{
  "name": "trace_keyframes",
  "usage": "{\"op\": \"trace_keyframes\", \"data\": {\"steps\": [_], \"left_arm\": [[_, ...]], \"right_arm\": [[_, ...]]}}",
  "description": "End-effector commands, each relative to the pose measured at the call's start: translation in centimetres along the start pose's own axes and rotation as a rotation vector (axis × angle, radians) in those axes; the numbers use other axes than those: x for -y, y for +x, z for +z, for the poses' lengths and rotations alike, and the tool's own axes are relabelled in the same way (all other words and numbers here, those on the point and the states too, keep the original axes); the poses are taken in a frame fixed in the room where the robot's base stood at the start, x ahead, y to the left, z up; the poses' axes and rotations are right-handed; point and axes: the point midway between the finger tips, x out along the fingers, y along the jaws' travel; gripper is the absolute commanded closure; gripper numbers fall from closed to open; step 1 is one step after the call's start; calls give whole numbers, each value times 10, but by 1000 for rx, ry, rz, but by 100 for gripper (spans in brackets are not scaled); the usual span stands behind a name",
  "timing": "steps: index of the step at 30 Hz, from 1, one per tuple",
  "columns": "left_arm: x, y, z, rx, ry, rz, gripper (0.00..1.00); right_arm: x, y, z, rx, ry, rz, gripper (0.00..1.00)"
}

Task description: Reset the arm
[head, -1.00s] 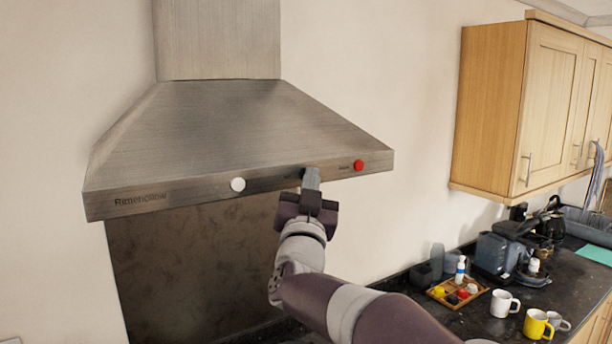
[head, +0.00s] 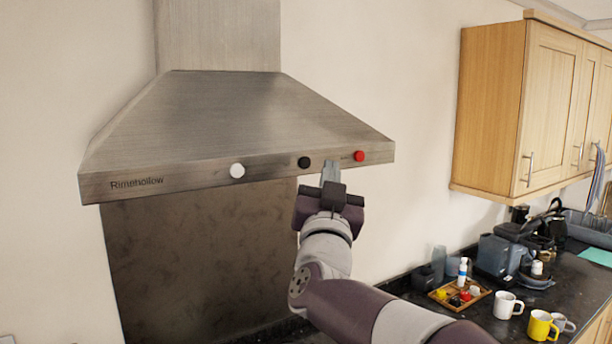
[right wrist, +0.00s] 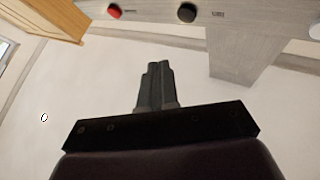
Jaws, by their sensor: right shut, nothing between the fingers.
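My right gripper (head: 330,172) is shut and empty, just below the front strip of the range hood (head: 240,110), between the black knob and the red knob. The strip carries a white knob (head: 237,170), a black knob (head: 304,162) and a red knob (head: 359,156). In the right wrist view the closed fingers (right wrist: 154,75) point toward the hood, with the red knob (right wrist: 114,11) and the black knob (right wrist: 187,12) ahead at the top edge. I cannot tell from the head view whether the fingertips touch the strip. My left gripper is not in view.
A wall cupboard (head: 490,110) hangs at the right. The wall between hood and cupboard is bare.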

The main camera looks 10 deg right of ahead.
Motion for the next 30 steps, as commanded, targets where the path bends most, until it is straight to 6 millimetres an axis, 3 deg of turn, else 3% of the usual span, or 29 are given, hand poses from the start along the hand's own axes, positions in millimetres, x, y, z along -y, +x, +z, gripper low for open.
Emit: {"op": "trace_keyframes", "data": {"steps": [4,13,15,17,20,21,23,24,26,27,30], "left_arm": [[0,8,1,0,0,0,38],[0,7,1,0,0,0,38],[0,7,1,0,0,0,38],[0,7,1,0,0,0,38],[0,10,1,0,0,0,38],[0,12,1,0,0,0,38],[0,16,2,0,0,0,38],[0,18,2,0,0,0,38],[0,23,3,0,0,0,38],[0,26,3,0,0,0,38],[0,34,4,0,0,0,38]], "right_arm": [[-6,-9,-5,-1,1,1,100],[-6,-9,-5,5,14,-2,100],[4,-10,9,73,48,-52,100],[17,-21,41,191,54,-124,100],[31,-64,121,491,27,-253,100],[28,-90,156,626,4,-288,100],[16,-131,204,824,-33,-318,100],[5,-162,231,954,-60,-327,100],[-18,-209,267,1144,-103,-324,100],[-36,-243,286,1269,-135,-315,100],[-83,-324,316,1556,-215,-269,100]]}}
